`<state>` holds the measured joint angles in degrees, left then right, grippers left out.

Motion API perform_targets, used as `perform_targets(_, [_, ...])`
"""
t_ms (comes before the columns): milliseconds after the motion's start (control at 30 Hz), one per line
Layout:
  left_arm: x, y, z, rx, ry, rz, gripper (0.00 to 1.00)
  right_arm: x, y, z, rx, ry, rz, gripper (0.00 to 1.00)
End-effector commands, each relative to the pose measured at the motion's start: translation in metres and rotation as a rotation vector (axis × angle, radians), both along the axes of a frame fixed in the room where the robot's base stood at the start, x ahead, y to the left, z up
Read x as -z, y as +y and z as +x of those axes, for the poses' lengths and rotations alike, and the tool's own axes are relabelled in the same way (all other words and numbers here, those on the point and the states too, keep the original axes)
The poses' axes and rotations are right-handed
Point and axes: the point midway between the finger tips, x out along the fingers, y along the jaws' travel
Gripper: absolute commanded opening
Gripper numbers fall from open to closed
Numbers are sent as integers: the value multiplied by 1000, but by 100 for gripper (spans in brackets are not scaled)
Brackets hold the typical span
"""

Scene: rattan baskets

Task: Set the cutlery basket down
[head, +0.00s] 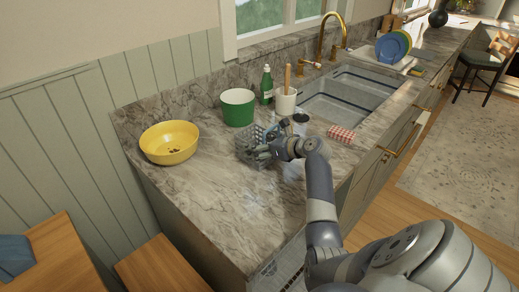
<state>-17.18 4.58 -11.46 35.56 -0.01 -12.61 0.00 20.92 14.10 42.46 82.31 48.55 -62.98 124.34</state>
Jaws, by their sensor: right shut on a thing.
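The cutlery basket (244,141) is a small grey latticed basket over the marble counter, in front of the green pot. My right gripper (259,150) is at its right side and shut on it. The gripper and wrist hide part of the basket. I cannot tell whether its base touches the counter. My left gripper is not in view.
A yellow bowl (169,142), a green pot (238,107), a green bottle (267,86) and a white utensil crock (285,102) stand around the basket. The sink (335,98) and a red checked cloth (341,134) are to the right. The front-left counter (207,190) is clear.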

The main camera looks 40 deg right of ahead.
Motion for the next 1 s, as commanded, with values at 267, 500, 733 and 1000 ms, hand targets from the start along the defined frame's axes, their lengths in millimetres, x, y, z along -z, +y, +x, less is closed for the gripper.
perform_targets(267, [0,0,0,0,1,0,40,1,1,0,-2,4,0,51])
perform_targets(500, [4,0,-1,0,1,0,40,-19,0,0,-2,-1,-4,51])
perform_targets(733, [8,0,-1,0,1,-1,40,-34,15,-18,-2,2,0,51])
perform_targets(1000, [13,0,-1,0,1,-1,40,-40,47,-57,-2,1,0,51])
